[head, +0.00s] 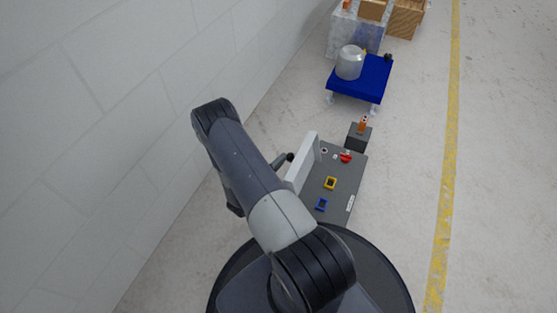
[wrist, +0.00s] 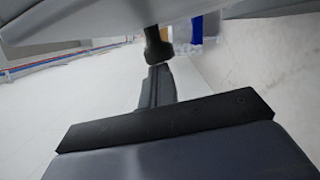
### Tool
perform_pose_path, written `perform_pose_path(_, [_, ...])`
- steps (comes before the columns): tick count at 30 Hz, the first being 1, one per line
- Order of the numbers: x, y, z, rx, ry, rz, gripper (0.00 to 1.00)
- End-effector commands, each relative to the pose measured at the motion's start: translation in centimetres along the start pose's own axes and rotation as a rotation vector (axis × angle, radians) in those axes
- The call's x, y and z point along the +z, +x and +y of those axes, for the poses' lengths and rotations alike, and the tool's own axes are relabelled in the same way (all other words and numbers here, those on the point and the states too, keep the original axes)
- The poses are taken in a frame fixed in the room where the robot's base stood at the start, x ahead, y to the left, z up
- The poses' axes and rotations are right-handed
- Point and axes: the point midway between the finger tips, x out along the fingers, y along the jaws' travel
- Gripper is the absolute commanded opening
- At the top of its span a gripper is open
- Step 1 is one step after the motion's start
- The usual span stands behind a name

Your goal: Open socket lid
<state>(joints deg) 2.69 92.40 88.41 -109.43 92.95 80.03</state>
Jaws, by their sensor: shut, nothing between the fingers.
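A white flat panel (head: 302,165), which looks like the socket lid, stands raised along the left side of a grey board (head: 345,185). My gripper (head: 288,158) is shut and empty, just left of the panel; I cannot tell whether it touches it. In the wrist view the dark gripper (wrist: 157,70) points away from the camera under a pale surface that fills the top edge. The board carries a yellow square frame (head: 330,183), a blue square frame (head: 321,204) and a red part (head: 346,157). My arm hides the board's near left part.
A dark box (head: 358,137) with an orange item on top stands beyond the board. A white brick wall (head: 120,120) runs along the left. Floor on the right is open.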

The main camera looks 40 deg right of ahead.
Motion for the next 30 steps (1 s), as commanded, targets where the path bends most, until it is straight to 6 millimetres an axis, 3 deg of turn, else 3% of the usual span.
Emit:
perform_pose_path(9, [2.4, 0.6, 1.0, -0.041, 0.157, -0.002, 0.00])
perform_pose_path(20, [2.5, 0.6, 0.9, -0.043, 0.168, -0.002, 0.00])
perform_pose_path(25, [1.6, 0.4, 0.9, -0.041, 0.170, -0.002, 0.00])
perform_pose_path(30, [-1.3, -0.5, 1.0, -0.042, 0.174, -0.003, 0.00])
